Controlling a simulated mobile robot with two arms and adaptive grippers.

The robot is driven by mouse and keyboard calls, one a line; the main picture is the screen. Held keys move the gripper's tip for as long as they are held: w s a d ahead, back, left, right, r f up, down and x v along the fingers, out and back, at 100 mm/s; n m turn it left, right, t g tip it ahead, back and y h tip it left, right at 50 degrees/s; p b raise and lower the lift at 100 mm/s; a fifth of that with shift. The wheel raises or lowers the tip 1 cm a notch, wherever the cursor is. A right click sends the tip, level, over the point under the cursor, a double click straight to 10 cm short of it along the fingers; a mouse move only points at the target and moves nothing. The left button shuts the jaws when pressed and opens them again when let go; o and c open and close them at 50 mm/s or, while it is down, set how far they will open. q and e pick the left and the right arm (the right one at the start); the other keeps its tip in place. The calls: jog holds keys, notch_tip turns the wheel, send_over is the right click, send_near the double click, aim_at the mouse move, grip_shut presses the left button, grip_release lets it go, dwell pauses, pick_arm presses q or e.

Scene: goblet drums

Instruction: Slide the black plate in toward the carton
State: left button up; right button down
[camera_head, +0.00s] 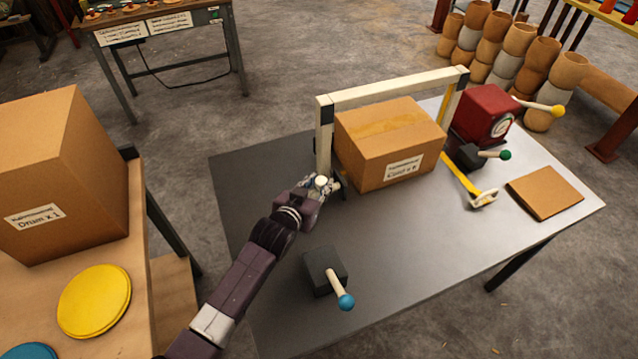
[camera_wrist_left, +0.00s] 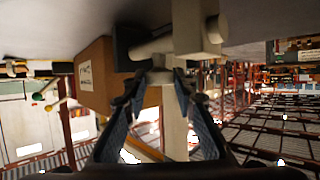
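The carton (camera_head: 388,148) stands on the grey table under a cream frame, its label facing front. It also shows in the left wrist view (camera_wrist_left: 92,78). Beside its left side a small dark plate (camera_head: 341,187) shows by the frame's left post, mostly hidden by my gripper. In the left wrist view a dark block (camera_wrist_left: 127,42), seemingly this plate, sits close to the carton, with a cream rod (camera_wrist_left: 150,48) beside it. My left gripper (camera_head: 322,186) is at the rod's round end. Its fingertips (camera_wrist_left: 158,76) are close together near the rod; whether they grip is unclear. My right gripper is not seen.
The cream frame (camera_head: 395,88) arches over the carton. A dark block with a blue-knobbed lever (camera_head: 345,301) stands at front. At right are a red device (camera_head: 484,112), a green-knobbed lever (camera_head: 504,155), a yellow strip (camera_head: 461,178) and a flat brown board (camera_head: 545,192).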

aim_at(335, 189)
pick_arm(q)
grip_shut()
jog(key=d, duration=0.1)
jog(key=w+d+b, duration=0.1)
jog(key=d, duration=0.2)
jog(key=shift+w+d+b, duration=0.25)
jog(key=shift+w+b, duration=0.1)
jog(key=shift+w, duration=0.05)
jog(key=shift+o, duration=1)
grip_release()
jog(key=shift+r, duration=0.1)
jog(key=o, duration=0.4)
jog(key=shift+d, duration=0.15)
